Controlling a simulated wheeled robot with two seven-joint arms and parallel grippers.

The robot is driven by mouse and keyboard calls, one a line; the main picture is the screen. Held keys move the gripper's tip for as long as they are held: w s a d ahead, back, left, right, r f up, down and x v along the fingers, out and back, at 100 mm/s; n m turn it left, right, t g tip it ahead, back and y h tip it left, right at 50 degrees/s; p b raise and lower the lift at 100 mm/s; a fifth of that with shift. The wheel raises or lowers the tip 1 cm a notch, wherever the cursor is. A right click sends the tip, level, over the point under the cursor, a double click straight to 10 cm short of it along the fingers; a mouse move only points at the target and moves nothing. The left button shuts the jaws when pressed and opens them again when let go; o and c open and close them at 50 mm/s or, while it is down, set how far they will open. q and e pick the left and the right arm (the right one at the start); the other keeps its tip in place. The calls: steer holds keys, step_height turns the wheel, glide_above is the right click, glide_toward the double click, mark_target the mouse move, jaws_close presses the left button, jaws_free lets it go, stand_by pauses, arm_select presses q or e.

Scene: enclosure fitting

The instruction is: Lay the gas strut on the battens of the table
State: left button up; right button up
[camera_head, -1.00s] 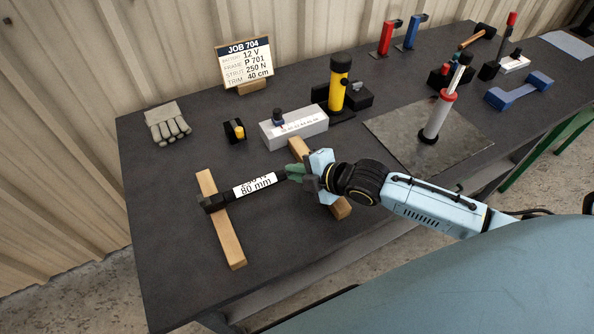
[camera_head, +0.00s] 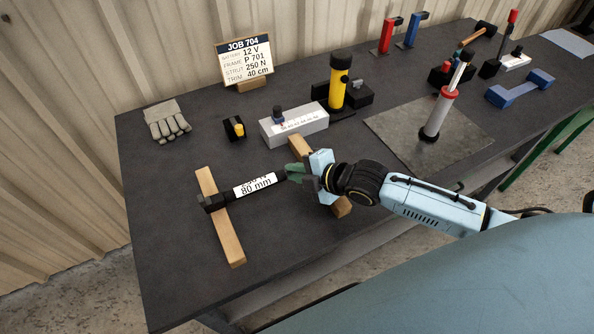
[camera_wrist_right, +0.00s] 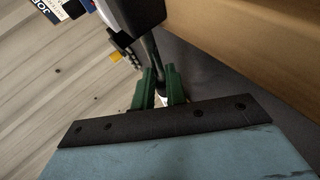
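The gas strut (camera_head: 254,186) is black with a white label reading "80 mm". Its black left end lies on the left wooden batten (camera_head: 229,236). Its right end runs to my right gripper (camera_head: 298,173), beside the right batten (camera_head: 343,208); contact there is hidden by the gripper. In the right wrist view, the green fingers (camera_wrist_right: 160,88) stand close together on both sides of the strut's thin dark rod (camera_wrist_right: 150,52), and look shut on it. That batten also fills the upper right of the wrist view (camera_wrist_right: 255,45). My left gripper is not in view.
Behind the strut stand a grey block (camera_head: 294,127), a small black piece with a yellow part (camera_head: 235,129) and a yellow cylinder (camera_head: 339,82). Gloves (camera_head: 168,123) lie at the far left, near the job card (camera_head: 244,62). A grey mat (camera_head: 395,125) lies right. The front left tabletop is clear.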

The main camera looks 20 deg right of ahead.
steer(key=o, duration=0.4)
steer(key=p+v, duration=0.1)
steer(key=v, duration=1.2)
steer(key=shift+s+r, duration=0.15)
